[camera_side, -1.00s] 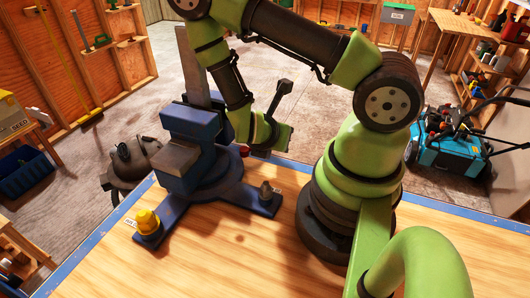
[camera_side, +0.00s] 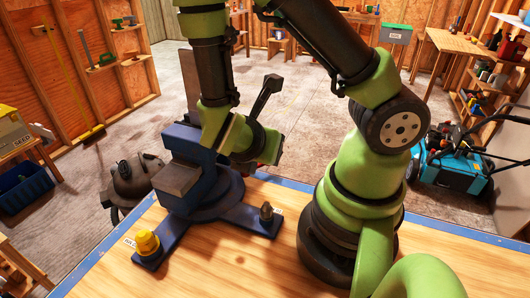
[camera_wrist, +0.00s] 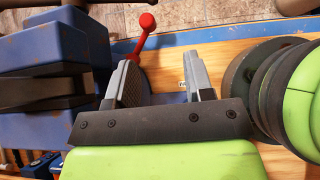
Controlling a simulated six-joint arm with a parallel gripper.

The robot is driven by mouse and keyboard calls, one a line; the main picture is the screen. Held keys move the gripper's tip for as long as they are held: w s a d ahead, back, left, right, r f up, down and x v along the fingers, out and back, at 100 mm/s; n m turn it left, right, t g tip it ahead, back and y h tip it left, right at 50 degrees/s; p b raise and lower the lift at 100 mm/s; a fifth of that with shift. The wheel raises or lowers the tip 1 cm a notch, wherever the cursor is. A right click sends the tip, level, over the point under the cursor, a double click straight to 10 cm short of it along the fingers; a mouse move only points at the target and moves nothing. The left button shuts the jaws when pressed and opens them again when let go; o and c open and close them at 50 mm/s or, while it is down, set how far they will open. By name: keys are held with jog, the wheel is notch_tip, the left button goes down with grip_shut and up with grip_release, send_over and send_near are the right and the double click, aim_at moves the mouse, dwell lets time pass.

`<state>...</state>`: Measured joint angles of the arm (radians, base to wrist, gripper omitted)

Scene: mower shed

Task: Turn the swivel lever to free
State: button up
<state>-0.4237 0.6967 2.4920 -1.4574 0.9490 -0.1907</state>
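The swivel lever, a red rod with a red ball knob (camera_wrist: 147,21), shows in the wrist view at the base of the blue vise (camera_wrist: 98,45). Its lower end passes behind my gripper's left finger. My gripper (camera_wrist: 165,63) is open, with a clear gap between its fingers and the lever beside the left fingertip. I cannot tell whether they touch. In the side view the vise (camera_side: 192,145) stands on the bench, and my wrist hides the fingers and most of the lever. A small white label (camera_wrist: 183,85) shows between the fingers, too small to read.
The wooden bench top (camera_side: 235,265) is clear in front. My wrist is close beside the vise body.

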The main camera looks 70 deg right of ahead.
notch_tip(320, 180, up, 5)
jog(key=m, duration=0.1)
jog(key=w+d+n+y, duration=0.1)
jog(key=d+n+y, duration=0.6)
jog(key=n, duration=1.1)
jog(key=w+d+n+y, duration=0.1)
jog(key=d+n+y, duration=0.6)
jog(key=n, duration=1)
jog(key=x, duration=1.4)
jog(key=shift+w+d+f, duration=0.1)
jog(key=shift+d+f, duration=0.15)
jog(key=shift+f, duration=0.25)
jog(key=shift+c, duration=0.4)
